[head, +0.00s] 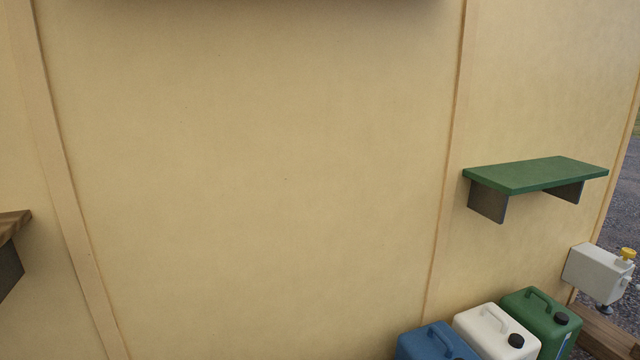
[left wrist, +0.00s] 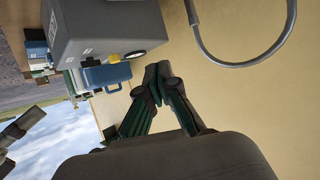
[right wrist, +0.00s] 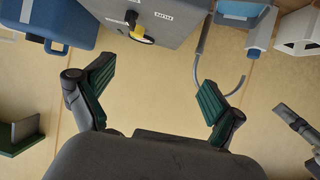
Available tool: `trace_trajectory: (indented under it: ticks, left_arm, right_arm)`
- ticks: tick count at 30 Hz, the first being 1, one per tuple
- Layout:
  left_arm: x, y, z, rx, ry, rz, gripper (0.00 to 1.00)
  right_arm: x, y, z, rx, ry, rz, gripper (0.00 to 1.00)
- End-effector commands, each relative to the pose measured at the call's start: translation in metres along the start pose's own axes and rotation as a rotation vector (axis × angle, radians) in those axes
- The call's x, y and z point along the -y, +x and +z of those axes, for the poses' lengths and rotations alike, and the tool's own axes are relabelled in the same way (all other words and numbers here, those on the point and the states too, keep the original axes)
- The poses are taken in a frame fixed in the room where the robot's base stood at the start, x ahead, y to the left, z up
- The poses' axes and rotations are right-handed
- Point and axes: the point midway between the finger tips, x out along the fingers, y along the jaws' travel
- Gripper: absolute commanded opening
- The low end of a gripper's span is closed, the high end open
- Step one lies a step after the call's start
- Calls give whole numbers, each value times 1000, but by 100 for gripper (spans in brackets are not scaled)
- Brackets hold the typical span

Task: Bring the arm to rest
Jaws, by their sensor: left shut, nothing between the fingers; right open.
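My left gripper (left wrist: 158,72) shows in the left wrist view with its fingertips together and nothing between them. My right gripper (right wrist: 155,82) shows in the right wrist view with its fingers spread wide and nothing between them. Behind both grippers is a plain cream wall. A grey box (left wrist: 105,25) is beyond the left gripper's fingertips, up and to the left. The same kind of grey box (right wrist: 165,15) is beyond the right gripper at the top. Neither gripper shows in the head view.
A grey hose (left wrist: 235,62) hangs by the wall. In the head view a green shelf (head: 535,174) is on the right, above blue (head: 430,345), white (head: 490,330) and green (head: 540,320) canisters. A wooden shelf (head: 12,222) juts in at the left edge. The middle wall is bare.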

Motion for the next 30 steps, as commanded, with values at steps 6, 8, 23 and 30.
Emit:
trace_trajectory:
  ticks: [6, 8, 23, 30]
  left_arm:
    - [8, -108, 122, 545, -10, -19, 0]
    - [9, -141, 148, 667, -14, -22, 0]
    - [9, -249, 213, 1008, -26, -29, 0]
    - [9, -249, 213, 1008, -26, -29, 0]
  right_arm:
    - [-8, -108, 122, 546, 10, 18, 94]
    - [-9, -141, 148, 667, 14, 21, 94]
    - [-9, -249, 213, 1008, 26, 29, 94]
    - [-9, -249, 213, 1008, 26, 29, 94]
